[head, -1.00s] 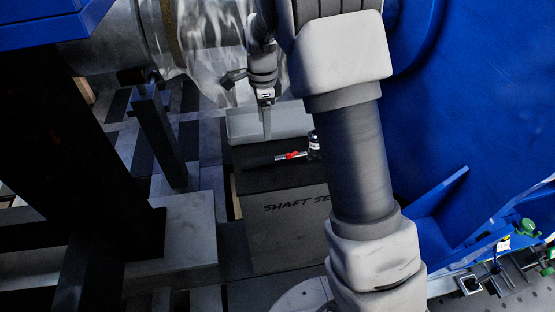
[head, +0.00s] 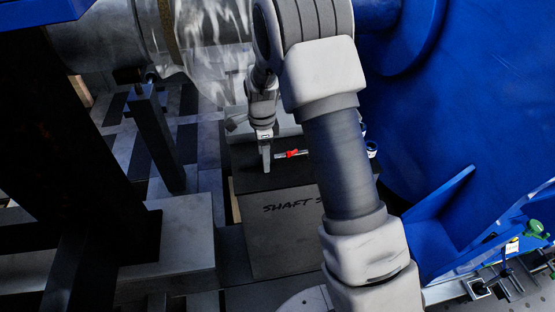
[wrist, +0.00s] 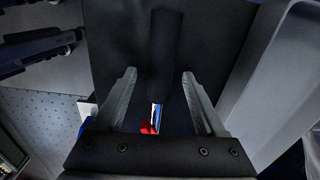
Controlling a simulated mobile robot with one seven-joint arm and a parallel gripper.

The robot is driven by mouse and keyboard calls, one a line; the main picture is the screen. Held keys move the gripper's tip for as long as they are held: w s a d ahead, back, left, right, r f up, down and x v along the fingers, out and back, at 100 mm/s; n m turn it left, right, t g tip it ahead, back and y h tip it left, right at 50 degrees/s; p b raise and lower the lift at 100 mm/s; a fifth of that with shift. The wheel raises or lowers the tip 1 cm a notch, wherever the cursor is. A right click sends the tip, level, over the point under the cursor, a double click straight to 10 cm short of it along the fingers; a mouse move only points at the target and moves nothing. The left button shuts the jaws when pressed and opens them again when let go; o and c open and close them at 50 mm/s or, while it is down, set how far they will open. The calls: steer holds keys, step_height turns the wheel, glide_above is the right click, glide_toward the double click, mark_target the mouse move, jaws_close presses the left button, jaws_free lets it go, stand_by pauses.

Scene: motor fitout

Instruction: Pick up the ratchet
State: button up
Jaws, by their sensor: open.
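My gripper (head: 266,165) is over the handle, pointing down. In the wrist view my gripper (wrist: 158,78) is open, one finger on each side of the handle, with gaps showing.
A grey tray (wrist: 245,85) is close to the right finger in the wrist view. A large blue housing (head: 470,90) stands right of my arm. A dark post (head: 155,135) and a thick black upright (head: 60,150) stand at left.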

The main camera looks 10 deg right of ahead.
jaws_close()
stand_by(0.3)
steer(key=shift+w+r, duration=0.1)
stand_by(1.0)
